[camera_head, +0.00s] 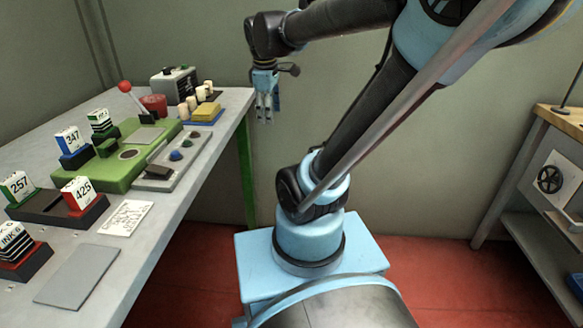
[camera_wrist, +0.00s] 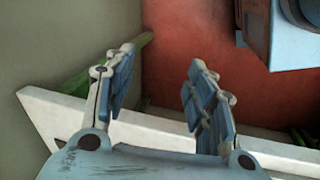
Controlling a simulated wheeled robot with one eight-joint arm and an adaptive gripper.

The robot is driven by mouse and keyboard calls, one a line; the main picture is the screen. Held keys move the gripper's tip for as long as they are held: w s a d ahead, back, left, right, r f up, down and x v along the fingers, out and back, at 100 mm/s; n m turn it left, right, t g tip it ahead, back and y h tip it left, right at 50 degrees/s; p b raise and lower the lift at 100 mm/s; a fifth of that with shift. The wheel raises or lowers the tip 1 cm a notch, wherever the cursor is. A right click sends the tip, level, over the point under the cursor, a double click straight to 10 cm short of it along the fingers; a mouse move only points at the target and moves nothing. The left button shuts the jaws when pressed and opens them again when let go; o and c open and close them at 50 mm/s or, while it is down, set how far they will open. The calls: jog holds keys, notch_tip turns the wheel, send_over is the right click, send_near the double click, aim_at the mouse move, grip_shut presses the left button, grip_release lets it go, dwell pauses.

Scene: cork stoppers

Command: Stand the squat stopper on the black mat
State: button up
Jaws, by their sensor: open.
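Several pale stoppers (camera_head: 192,103) stand in a loose row at the far right end of the grey table in the head view. They are too small there to tell surely which one is the squat stopper. A dark flat patch (camera_head: 214,96), which looks like the black mat, lies beside the back stoppers. My gripper (camera_head: 264,105) hangs fingers down, to the right of the stoppers, past the table's edge. Its two blue-padded fingers are apart and empty in the wrist view (camera_wrist: 162,58). No stopper or mat shows in the wrist view.
A yellow block (camera_head: 207,112) on a blue base sits in front of the stoppers. A red pot (camera_head: 153,104), a grey box (camera_head: 174,82) and a green machine (camera_head: 110,165) stand to the left. The table's pale edge (camera_wrist: 60,112) crosses the wrist view above red floor.

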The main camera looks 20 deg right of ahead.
jog(key=s+d+f+m, duration=0.4)
jog(key=s+f+m, duration=0.8)
jog(key=s+f, duration=0.1)
jog(key=shift+s+f+y, duration=0.2)
jog(key=shift+s+y, duration=0.1)
jog(key=shift+y, duration=0.1)
dwell(0.4)
